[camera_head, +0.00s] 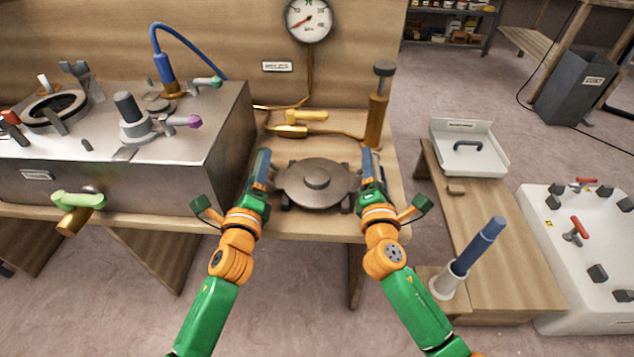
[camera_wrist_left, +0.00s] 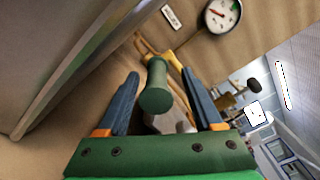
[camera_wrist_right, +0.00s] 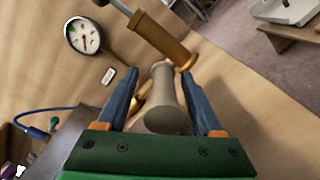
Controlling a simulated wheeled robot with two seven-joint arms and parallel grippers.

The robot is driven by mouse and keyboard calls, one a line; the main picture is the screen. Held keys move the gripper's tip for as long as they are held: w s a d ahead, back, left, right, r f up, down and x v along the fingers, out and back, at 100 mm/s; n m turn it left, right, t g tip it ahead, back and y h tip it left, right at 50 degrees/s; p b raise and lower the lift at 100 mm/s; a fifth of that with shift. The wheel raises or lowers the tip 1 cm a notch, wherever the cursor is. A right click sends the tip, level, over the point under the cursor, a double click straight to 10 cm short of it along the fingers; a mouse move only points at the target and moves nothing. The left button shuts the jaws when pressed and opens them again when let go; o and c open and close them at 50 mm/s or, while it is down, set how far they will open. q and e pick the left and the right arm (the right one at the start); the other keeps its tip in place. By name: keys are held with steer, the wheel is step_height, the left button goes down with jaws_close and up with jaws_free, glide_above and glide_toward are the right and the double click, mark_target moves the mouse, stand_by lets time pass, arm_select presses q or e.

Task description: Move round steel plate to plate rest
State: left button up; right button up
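The round steel plate (camera_head: 314,187) is a dark grey disc with a raised centre knob, lying level on the wooden bench at the middle of the head view. My left gripper (camera_head: 262,172) is at its left side and my right gripper (camera_head: 370,168) at its right side. In the left wrist view a green handle (camera_wrist_left: 156,92) stands between spread fingers, with gaps beside it. In the right wrist view a pale grey handle (camera_wrist_right: 164,105) stands between spread fingers, also with gaps. I cannot tell for sure which thing is the plate rest.
A steel cabinet (camera_head: 226,135) with levers stands left. A brass pipe (camera_head: 345,133) and a brass post (camera_head: 377,120) are behind the plate. At right, a low wooden bench (camera_head: 490,235) carries a labelled white tray (camera_head: 493,163) and a blue-handled tool (camera_head: 478,247).

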arm_select(q)
steer(key=shift+s+f, duration=0.1)
steer(key=shift+s, duration=0.05)
arm_select(e)
steer(key=shift+w, duration=0.1)
steer(key=shift+s, duration=0.25)
steer(key=s, duration=0.4)
steer(key=s+a, duration=0.1)
steer(key=s, duration=0.6)
steer(key=shift+s+a, duration=0.15)
steer(key=shift+s, duration=0.2)
arm_select(q)
steer(key=s+a, duration=0.1)
steer(key=s, duration=1)
steer(key=shift+s, duration=0.3)
steer(key=shift+a, duration=0.1)
arm_select(e)
steer(key=shift+f, duration=0.1)
